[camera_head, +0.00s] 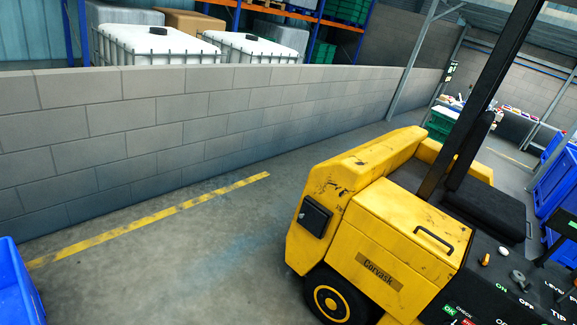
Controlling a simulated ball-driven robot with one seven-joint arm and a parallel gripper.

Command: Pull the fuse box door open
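A small black box (314,216) with a flat door is fixed to the yellow rear body of a forklift truck (385,215). It looks like the fuse box, and its door looks shut. A small light latch or handle shows near its left edge, too small to make out well. My gripper is not in view, so its state and its distance from the box cannot be seen.
A grey block wall (150,125) runs behind the truck. The concrete floor (190,270) left of the truck is clear, with a yellow line (150,220) on it. Blue crates (14,290) stand at lower left and at the right edge.

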